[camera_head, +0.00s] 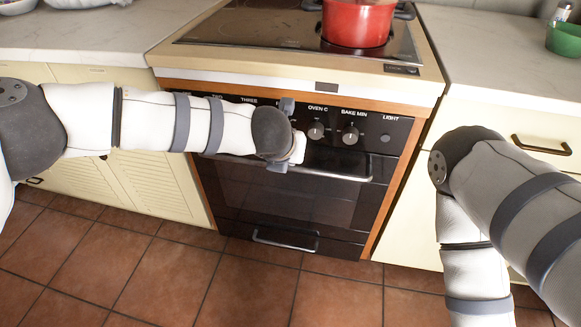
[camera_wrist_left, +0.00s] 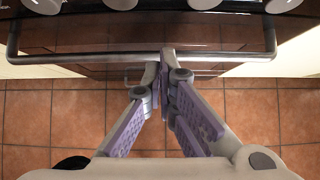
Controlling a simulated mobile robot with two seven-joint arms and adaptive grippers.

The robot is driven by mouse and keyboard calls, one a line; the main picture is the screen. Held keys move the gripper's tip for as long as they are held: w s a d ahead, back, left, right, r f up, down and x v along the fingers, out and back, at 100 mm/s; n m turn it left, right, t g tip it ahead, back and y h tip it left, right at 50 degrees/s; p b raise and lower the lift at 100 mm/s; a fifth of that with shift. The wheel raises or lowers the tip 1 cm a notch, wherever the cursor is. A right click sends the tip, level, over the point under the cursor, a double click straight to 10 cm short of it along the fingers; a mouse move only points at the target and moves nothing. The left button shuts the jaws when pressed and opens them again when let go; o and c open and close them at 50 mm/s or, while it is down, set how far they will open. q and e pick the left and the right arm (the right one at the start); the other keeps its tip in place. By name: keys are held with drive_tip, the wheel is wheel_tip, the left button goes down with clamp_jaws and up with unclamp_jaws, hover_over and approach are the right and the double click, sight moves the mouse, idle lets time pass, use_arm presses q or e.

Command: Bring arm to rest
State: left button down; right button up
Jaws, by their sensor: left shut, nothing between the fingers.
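My left arm (camera_head: 170,125) reaches across from the left, its wrist in front of the oven's control panel. In the left wrist view, my left gripper (camera_wrist_left: 166,58) is shut and empty, with its fingertips meeting near the oven's handle bar (camera_wrist_left: 235,57). I cannot tell whether they touch the bar.
The oven (camera_head: 285,190) is closed, with its handle (camera_head: 335,175) and knobs (camera_head: 350,134) close to my left wrist. A red pot (camera_head: 357,25) stands on the cooktop (camera_head: 250,30). A green bowl (camera_head: 564,40) is on the right counter (camera_head: 490,60). The tiled floor (camera_head: 150,270) in front is clear.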

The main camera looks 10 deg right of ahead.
use_arm(q)
wheel_tip(320, 180, up, 4)
drive_tip(key=w, duration=0.3)
drive_tip(key=s+a+f+m+g+p, duration=0.1)
drive_tip(key=s+a+f+m, duration=0.4)
drive_tip(key=s+f+m, duration=0.5)
drive_tip(key=s+a+f+m+g+p, duration=0.15)
drive_tip(key=s+a+f+m, duration=0.25)
drive_tip(key=s+f+m, duration=0.5)
drive_tip(key=s+a+r+m+g+y, duration=0.1)
drive_tip(key=s+a+m+g, duration=0.2)
drive_tip(key=s, duration=1.3)
drive_tip(key=s+a+r+m+g+y, duration=0.1)
drive_tip(key=s+a+m+g, duration=0.3)
drive_tip(key=s+a+m, duration=0.5)
drive_tip(key=s+a+p, duration=0.1)
drive_tip(key=s+a, duration=0.5)
drive_tip(key=s, duration=0.2)
drive_tip(key=shift+a+r+m, duration=0.2)
drive_tip(key=shift+a+m, duration=0.05)
drive_tip(key=shift+m, duration=0.15)
use_arm(e)
drive_tip(key=w+r+t, duration=0.1)
drive_tip(key=w+r, duration=0.3)
drive_tip(key=w, duration=0.1)
drive_tip(key=shift+w+t, duration=0.15)
drive_tip(key=shift+t, duration=0.15)
drive_tip(key=shift+r, duration=0.1)
